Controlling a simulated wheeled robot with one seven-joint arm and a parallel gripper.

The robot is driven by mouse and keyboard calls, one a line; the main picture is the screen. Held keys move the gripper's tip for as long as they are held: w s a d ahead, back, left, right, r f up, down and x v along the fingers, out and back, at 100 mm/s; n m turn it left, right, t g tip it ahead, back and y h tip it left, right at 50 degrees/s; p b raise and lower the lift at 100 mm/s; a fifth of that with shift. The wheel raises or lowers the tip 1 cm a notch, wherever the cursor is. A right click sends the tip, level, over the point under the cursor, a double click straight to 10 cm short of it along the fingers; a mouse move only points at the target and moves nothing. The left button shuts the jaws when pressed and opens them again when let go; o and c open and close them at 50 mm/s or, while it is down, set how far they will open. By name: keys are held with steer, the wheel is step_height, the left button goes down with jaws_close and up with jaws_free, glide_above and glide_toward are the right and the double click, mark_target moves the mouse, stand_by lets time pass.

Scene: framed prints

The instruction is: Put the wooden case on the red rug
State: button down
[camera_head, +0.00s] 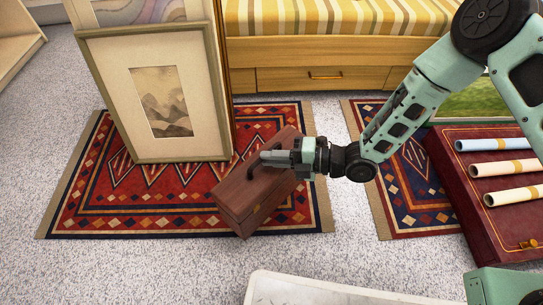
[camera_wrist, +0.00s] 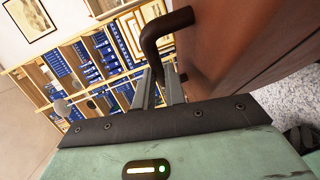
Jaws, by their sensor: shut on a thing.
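The brown wooden case (camera_head: 248,199) is over the front right part of the red patterned rug (camera_head: 90,205). Its near lower corner reaches about the rug's front border in the head view. I cannot tell whether its underside touches the rug or hangs just above it. My gripper (camera_head: 270,158) comes in from the right and is shut on the case's dark curved handle. In the wrist view, the handle (camera_wrist: 153,45) passes between my gripper's fingers (camera_wrist: 160,88), and the case's side (camera_wrist: 240,45) fills the upper right.
Framed prints (camera_head: 165,100) lean upright on the rug's back part, close behind the case. A second rug (camera_head: 400,200) lies right, partly under a dark red chest (camera_head: 480,215) with rolled prints. A striped daybed (camera_head: 310,50) stands behind. A pale tray-like surface (camera_head: 300,290) is in front.

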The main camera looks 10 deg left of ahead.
mark_target(273, 169)
steer(key=shift+f+b, duration=1.25)
steer(key=shift+f, duration=1.2)
steer(key=c, duration=1.5)
jaws_free()
steer(key=shift+o, duration=0.2)
